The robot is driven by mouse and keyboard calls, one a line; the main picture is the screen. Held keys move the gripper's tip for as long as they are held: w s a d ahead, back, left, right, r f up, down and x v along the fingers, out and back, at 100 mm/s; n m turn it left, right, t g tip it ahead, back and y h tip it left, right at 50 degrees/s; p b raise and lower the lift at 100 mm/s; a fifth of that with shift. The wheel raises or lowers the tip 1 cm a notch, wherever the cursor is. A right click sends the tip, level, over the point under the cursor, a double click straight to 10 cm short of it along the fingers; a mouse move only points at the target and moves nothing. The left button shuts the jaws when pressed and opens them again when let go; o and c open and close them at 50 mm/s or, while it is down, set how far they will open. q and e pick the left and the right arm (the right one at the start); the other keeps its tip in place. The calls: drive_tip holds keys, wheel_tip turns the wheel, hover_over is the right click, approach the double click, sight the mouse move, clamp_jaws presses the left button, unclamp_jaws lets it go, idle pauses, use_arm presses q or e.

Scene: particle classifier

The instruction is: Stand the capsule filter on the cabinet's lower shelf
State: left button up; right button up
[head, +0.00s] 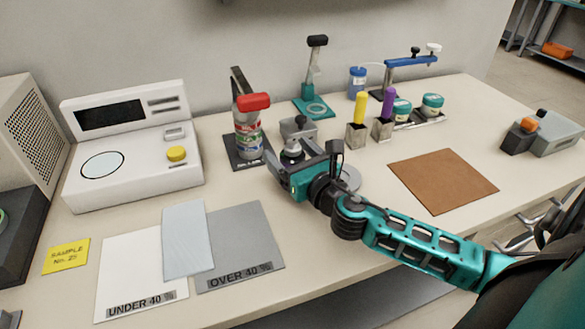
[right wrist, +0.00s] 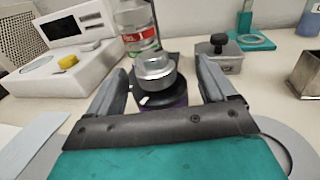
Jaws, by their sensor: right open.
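My right gripper (head: 288,162) is open over the middle of the bench; its two fingers also show in the right wrist view (right wrist: 161,82). A short round piece with a silver top and a dark, purplish base (right wrist: 154,75) stands upright between and just beyond the fingers, with gaps at both sides. It is partly hidden in the head view (head: 291,154). I cannot tell whether it is the capsule filter. A blue capped cylinder (head: 357,83) with a thin pale tube stands at the back. No cabinet or lower shelf can be made out. My left gripper is not in view.
A red-capped bottle (head: 248,132) stands close behind the gripper, with a grey box with a black knob (head: 299,130) beside it. A white instrument (head: 132,150) is at left. The brown mat (head: 442,180) is bare. Two labelled mats (head: 240,235) lie in front.

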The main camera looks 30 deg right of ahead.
drive_tip(key=shift+w, duration=0.65)
drive_tip(key=c, duration=1.4)
drive_tip(key=shift+r, duration=0.1)
drive_tip(key=shift+c, duration=0.5)
